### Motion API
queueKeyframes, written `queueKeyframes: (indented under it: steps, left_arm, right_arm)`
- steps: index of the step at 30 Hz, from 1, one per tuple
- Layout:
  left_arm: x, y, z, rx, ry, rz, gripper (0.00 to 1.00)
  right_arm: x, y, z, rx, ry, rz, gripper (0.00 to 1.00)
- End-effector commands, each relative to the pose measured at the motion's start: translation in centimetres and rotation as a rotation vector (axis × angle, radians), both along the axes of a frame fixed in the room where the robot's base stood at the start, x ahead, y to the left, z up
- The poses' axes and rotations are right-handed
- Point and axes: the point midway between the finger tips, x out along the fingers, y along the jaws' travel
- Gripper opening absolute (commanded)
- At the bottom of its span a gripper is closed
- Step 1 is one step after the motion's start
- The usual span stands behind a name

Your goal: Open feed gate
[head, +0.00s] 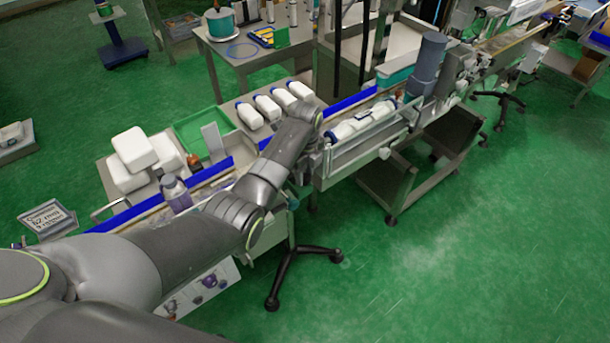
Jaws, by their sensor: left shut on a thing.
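My left arm reaches across the conveyor from the lower left. My left gripper (316,146) is at the conveyor, near the left end of the section holding the white bottles. It is shut on a small part there, which looks like the feed gate; my wrist and forearm hide most of it, so I cannot tell how far it is open. White bottles (362,121) lie on the conveyor just right of the gripper. My right gripper is not in view.
Several white bottles (268,106) lie on a side table behind my forearm. A green tray (195,131) and white containers (133,149) are left of them. A grey cylinder (427,66) stands over the conveyor at right. The green floor at lower right is free.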

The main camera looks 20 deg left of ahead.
Motion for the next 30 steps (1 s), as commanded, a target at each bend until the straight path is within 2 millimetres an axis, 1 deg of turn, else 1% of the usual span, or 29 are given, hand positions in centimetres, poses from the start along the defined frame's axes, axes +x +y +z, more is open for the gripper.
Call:
queueKeyframes:
  steps: [1,5,6,13,17,20,23,29,30]
  left_arm:
    - [0.0,0.0,0.0,-0.002,0.001,0.001,0.33]
    - [0.0,0.0,0.0,-0.002,0.001,0.001,0.49]
    - [0.0,0.0,-0.1,-0.002,0.000,0.000,0.52]
    - [0.0,0.0,0.0,-0.002,0.000,0.000,0.52]
    - [0.1,-0.1,0.5,-0.002,-0.002,0.000,0.52]
    - [0.1,-0.1,1.6,-0.002,-0.005,0.000,0.52]
    - [0.1,-0.1,3.4,-0.002,-0.008,0.000,0.52]
    - [0.2,-0.1,8.3,-0.002,-0.008,-0.001,0.52]
    - [0.1,-0.1,9.7,-0.001,-0.007,-0.001,0.52]
  right_arm:
    - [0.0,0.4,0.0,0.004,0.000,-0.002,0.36]
    - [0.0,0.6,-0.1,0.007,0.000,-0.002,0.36]
    - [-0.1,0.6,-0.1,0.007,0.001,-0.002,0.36]
    - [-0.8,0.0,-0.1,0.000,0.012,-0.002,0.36]
    - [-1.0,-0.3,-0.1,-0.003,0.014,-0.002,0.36]
    - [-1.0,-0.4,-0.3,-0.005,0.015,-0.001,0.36]
    - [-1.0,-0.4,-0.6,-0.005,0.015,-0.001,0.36]
    - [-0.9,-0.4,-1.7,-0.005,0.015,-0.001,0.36]
    - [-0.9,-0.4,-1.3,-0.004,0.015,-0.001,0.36]
